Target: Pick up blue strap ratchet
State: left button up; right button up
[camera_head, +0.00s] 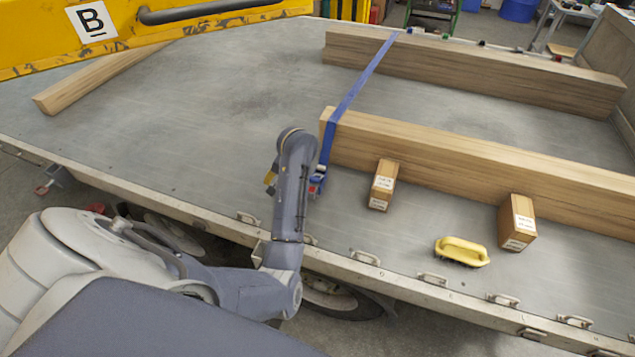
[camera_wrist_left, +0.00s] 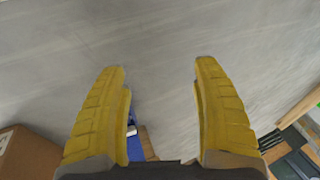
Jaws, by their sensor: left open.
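The blue strap ratchet (camera_head: 317,184) hangs at the near end of the blue strap (camera_head: 352,93), by the left end of the near wooden beam, just right of my left forearm. A blue piece (camera_wrist_left: 134,145), seemingly strap or ratchet, shows low beside the left finger, partly hidden. Contact with it cannot be told.
The near wooden beam (camera_head: 470,160) and far beam (camera_head: 470,75) lie on the grey deck (camera_head: 230,90). A yellow barrier (camera_head: 150,40) crosses upper left. Metal loops line the near edge.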

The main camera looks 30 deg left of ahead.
pick_arm(q)
jog(key=w+d+r+h, duration=0.4)
jog(key=w+d+r, duration=0.1)
jog(key=w+r, duration=0.65)
jog(key=shift+n+g, duration=0.3)
jog(key=shift+g, duration=0.1)
jog(key=f, duration=0.7)
jog(key=w+f, duration=0.1)
jog(key=f, duration=0.2)
jog(key=shift+f, duration=0.4)
jog(key=shift+w+f, duration=0.2)
jog(key=shift+f, duration=3.35)
jog(key=shift+o, duration=0.2)
grip_shut()
